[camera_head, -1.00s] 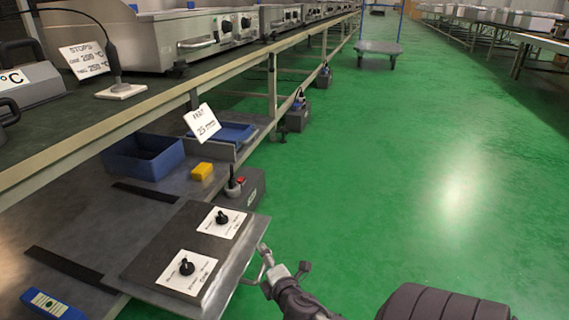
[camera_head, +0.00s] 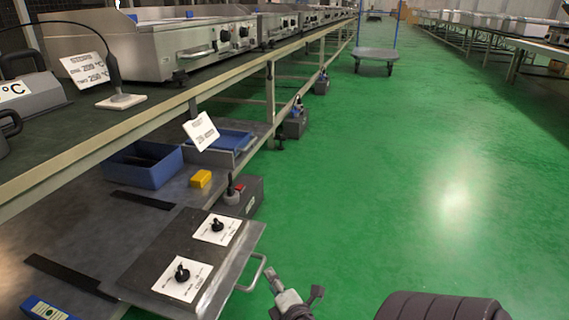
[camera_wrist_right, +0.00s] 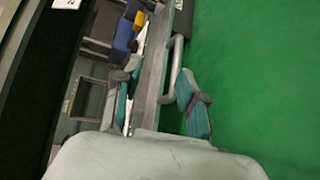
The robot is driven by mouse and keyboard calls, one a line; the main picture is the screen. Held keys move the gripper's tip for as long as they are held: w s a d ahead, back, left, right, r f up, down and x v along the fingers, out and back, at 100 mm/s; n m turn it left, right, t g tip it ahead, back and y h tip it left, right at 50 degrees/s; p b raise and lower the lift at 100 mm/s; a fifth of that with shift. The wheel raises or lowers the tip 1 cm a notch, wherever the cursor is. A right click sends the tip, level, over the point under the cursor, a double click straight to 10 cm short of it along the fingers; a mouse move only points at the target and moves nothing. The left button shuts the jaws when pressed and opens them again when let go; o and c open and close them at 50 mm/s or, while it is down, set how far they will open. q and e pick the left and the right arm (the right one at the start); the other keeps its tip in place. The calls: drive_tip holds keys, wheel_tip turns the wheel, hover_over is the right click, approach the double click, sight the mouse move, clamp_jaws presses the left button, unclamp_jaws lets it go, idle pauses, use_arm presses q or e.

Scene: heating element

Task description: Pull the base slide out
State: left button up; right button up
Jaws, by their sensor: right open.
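The base slide (camera_head: 148,257) is a dark flat plate with two black knobs on white labels. It sits on the lower shelf, and its metal front edge juts out over the green floor. A bent metal handle (camera_head: 259,273) is fixed to that edge; it also shows in the right wrist view (camera_wrist_right: 174,88). My right gripper (camera_head: 293,284) is open, just right of the handle in the head view, with a small gap between them. In the wrist view its fingers (camera_wrist_right: 160,105) appear either side of the slide's edge and handle; depth is unclear. My left gripper is out of view.
A grey box with a joystick (camera_head: 240,194), a yellow block (camera_head: 201,179) and a blue bin (camera_head: 146,166) stand beyond the slide. The workbench (camera_head: 128,123) runs above the lower shelf. The green floor (camera_head: 400,190) at right is clear.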

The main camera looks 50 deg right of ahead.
drive_tip(key=v, duration=0.5)
drive_tip(key=shift+s+f, duration=0.25)
drive_tip(key=shift+s, duration=0.1)
idle(0.3)
drive_tip(key=shift+a, duration=0.1)
idle(0.5)
